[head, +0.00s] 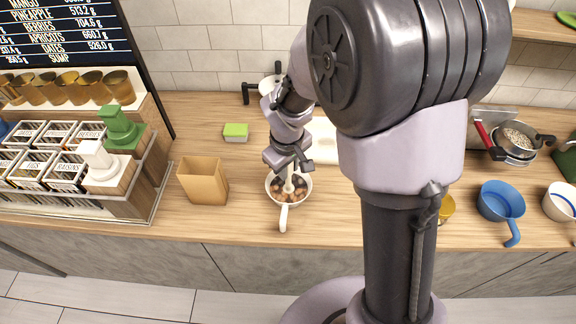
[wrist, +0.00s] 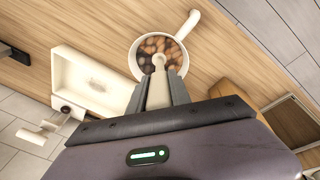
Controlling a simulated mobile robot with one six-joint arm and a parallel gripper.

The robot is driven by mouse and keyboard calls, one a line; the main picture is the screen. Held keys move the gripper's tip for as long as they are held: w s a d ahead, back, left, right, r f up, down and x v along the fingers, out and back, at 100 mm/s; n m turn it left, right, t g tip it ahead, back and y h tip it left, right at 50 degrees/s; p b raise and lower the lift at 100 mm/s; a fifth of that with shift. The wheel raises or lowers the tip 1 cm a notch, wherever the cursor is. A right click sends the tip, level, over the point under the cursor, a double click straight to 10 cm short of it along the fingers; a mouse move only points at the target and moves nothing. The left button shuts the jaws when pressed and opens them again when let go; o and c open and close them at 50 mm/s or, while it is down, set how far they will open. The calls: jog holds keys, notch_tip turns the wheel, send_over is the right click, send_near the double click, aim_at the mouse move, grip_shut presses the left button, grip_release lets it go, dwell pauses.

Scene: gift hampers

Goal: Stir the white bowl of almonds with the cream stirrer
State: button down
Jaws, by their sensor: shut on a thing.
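The white bowl (head: 273,196) with a handle stands on the wooden counter, its handle toward the front edge. Brown almonds and darker pieces lie in it; it also shows in the wrist view (wrist: 136,60). My gripper (head: 288,166) is above the bowl, pointing down. In the wrist view its fingers (wrist: 158,92) are shut on the cream stirrer (wrist: 158,64). The stirrer's lower end reaches into the bowl among the almonds; how deep is hard to tell. The stirrer also shows in the head view (head: 289,184), partly hidden by the gripper.
A brown open box (head: 203,182) stands left of the bowl. A green-topped block (head: 235,131) lies behind it. A white tray (head: 325,140) is behind the bowl, partly hidden by my arm. A blue bowl (head: 500,202) stands at right. A jar rack (head: 125,208) stands at left.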

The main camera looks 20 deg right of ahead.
jog(key=shift+w+d+f+p, duration=0.1)
jog(key=shift+w+d+p, duration=0.25)
jog(key=shift+w+d, duration=0.3)
jog(key=a, duration=0.1)
jog(key=a+b, duration=0.1)
jog(key=a, duration=0.1)
jog(key=shift+s, duration=0.45)
